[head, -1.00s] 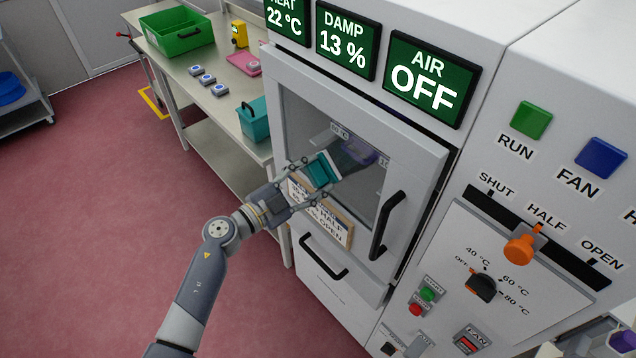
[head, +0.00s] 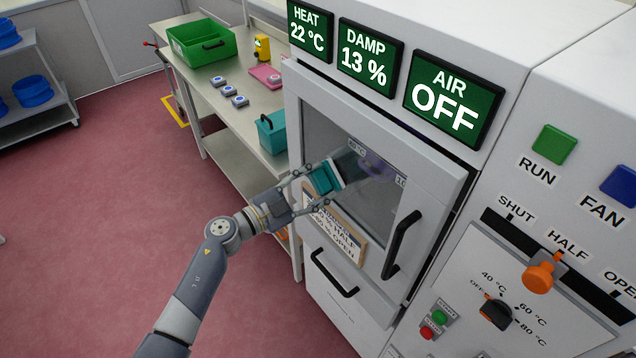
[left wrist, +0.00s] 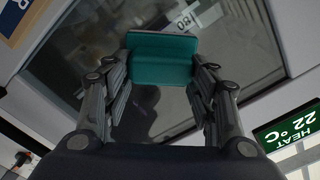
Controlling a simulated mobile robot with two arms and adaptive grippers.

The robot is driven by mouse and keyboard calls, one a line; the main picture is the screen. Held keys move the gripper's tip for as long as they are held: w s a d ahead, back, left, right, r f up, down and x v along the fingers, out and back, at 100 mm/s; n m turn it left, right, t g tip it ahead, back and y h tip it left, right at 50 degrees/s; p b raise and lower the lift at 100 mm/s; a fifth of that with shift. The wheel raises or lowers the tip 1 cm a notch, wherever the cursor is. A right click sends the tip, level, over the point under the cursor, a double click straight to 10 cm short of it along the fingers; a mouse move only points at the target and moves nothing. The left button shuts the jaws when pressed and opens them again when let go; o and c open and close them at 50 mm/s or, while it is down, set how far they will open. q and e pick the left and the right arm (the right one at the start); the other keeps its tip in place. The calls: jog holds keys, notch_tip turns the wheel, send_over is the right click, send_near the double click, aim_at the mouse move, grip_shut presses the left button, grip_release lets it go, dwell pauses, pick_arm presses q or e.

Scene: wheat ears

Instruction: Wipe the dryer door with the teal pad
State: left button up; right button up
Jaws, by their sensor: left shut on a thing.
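The dryer door (head: 436,182) is a grey frame around a dark glass window (head: 378,205), with a black upright handle (head: 401,245) at its right. My left gripper (head: 318,184) is shut on the teal pad (head: 325,178), in front of the left part of the glass. In the left wrist view the teal pad (left wrist: 162,62) sits between the fingertips, its far edge at or close to the glass; I cannot tell whether it touches. My right gripper is not in view.
A bench (head: 246,118) at the left holds a green crate (head: 226,52), a teal bin (head: 268,136), a pink tray (head: 264,75) and small sensors. A notice (head: 340,241) hangs on the door's lower part. An orange slider knob (head: 539,278) sits at the right.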

pick_arm(q)
jog(key=v, duration=0.3)
jog(key=shift+s+a, duration=0.15)
jog(key=shift+a, duration=0.25)
jog(key=shift+v, duration=0.85)
jog(key=v, duration=0.3)
jog(key=shift+s, duration=0.1)
jog(key=shift+d, duration=0.1)
